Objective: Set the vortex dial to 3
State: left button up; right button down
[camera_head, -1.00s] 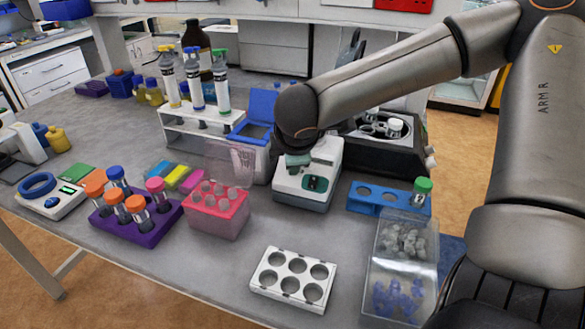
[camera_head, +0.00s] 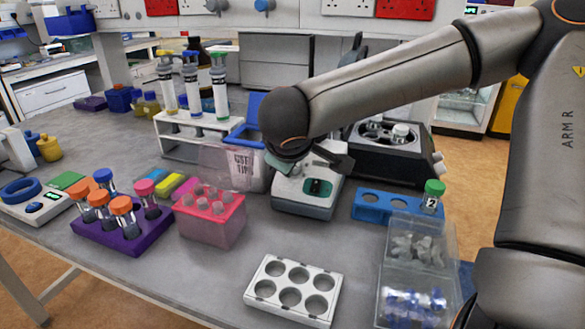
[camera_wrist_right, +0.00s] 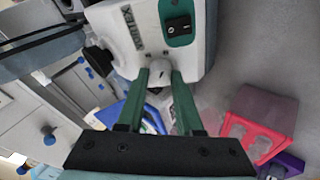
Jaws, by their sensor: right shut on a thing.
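The white vortex mixer (camera_head: 292,197) with a dark base stands at the middle of the bench. Its teal switch panel (camera_head: 318,187) faces forward, and the panel also shows in the right wrist view (camera_wrist_right: 179,24). The dial (camera_wrist_right: 159,72), a small white knob with a dark mark, sits on the mixer's side. My right gripper (camera_wrist_right: 161,78) has its green fingers on both sides of the knob, shut on it. The dial's numbers cannot be read. In the head view my right arm hides most of the gripper and the dial. My left gripper is out of view.
A pink tube rack (camera_head: 211,222) and a clear-lidded box stand left of the mixer. A black centrifuge (camera_head: 385,160) is behind right, a blue rack (camera_head: 380,204) to the right. A white six-hole rack (camera_head: 262,291) lies in front. Bare bench lies between.

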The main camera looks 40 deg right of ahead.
dwell(0.5)
jog(key=c, duration=0.6)
grip_release()
jog(key=shift+o, duration=0.2)
jog(key=p+v, duration=0.2)
jog(key=v, duration=1)
jog(key=shift+r, duration=0.3)
jog(key=shift+a, duration=0.1)
